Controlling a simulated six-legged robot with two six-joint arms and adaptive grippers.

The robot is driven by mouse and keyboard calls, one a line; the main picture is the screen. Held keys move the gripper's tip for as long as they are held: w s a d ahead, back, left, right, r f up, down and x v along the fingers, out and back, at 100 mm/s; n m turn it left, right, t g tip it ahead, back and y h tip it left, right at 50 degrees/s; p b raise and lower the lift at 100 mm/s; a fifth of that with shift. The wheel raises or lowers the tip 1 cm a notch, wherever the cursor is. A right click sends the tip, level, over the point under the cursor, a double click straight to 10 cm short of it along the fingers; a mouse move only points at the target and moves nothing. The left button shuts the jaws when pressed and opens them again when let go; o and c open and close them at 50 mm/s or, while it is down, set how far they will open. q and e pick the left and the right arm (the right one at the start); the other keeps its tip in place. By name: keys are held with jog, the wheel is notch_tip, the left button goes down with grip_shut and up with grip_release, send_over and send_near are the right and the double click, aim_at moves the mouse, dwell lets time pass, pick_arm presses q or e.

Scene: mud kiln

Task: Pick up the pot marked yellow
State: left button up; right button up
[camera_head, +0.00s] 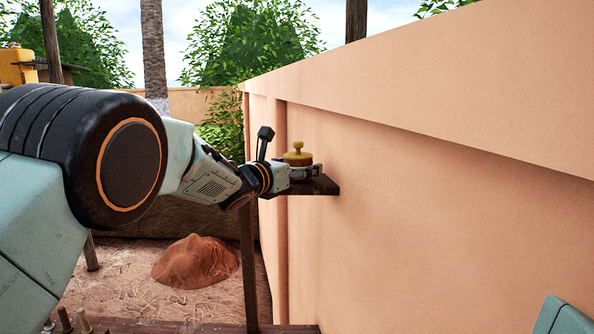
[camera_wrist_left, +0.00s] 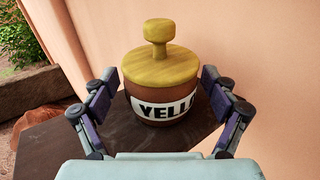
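The pot marked yellow (camera_wrist_left: 160,85) is a brown pot with a yellow knobbed lid and a white label that reads "YELL", its end cut off from view. It stands upright on a dark shelf (camera_wrist_left: 50,145). In the head view the pot (camera_head: 298,158) is small and partly hidden behind my gripper. My left gripper (camera_wrist_left: 158,100) has its fingers spread on both sides of the pot. It also shows in the head view (camera_head: 305,172) at the shelf. I cannot tell whether the fingers touch the pot. My right gripper is not in view.
A tall orange-tan wall (camera_head: 430,180) runs along the right, close behind the shelf (camera_head: 322,186). A mound of reddish earth (camera_head: 197,262) lies on the ground below. A wooden post (camera_head: 248,265) stands under the shelf. Bushes and a tree trunk are farther back.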

pick_arm(q)
jog(key=shift+w+d, duration=0.1)
jog(key=shift+d, duration=0.1)
jog(key=c, duration=0.6)
jog(key=shift+a, duration=0.15)
jog(key=c, duration=0.6)
grip_shut()
